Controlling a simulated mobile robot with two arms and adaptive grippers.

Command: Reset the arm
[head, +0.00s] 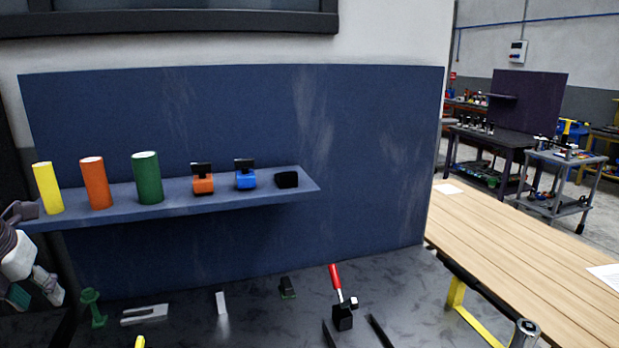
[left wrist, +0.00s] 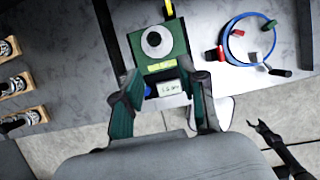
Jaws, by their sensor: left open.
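My left gripper (head: 32,275) is at the left edge in the head view, beside the left end of the blue shelf. In the left wrist view my left gripper (left wrist: 162,92) is open, its two green-padded fingers well apart. A green block with a round white dial-like face (left wrist: 158,45) and a yellow label is just beyond the fingertips; I cannot tell whether they touch it. No tilting arm can be made out for certain. A dark claw-like shape (left wrist: 272,140) at the lower right of the wrist view may be my right gripper; its jaw state is unclear.
The blue shelf (head: 240,203) holds yellow, orange and green cylinders and small clamp-like blocks. On the dark bench (head: 250,325) stand a red-handled clamp (head: 342,313), a green stand (head: 93,307) and a grey fork (head: 145,314). A blue ring (left wrist: 248,40) lies upper right in the wrist view.

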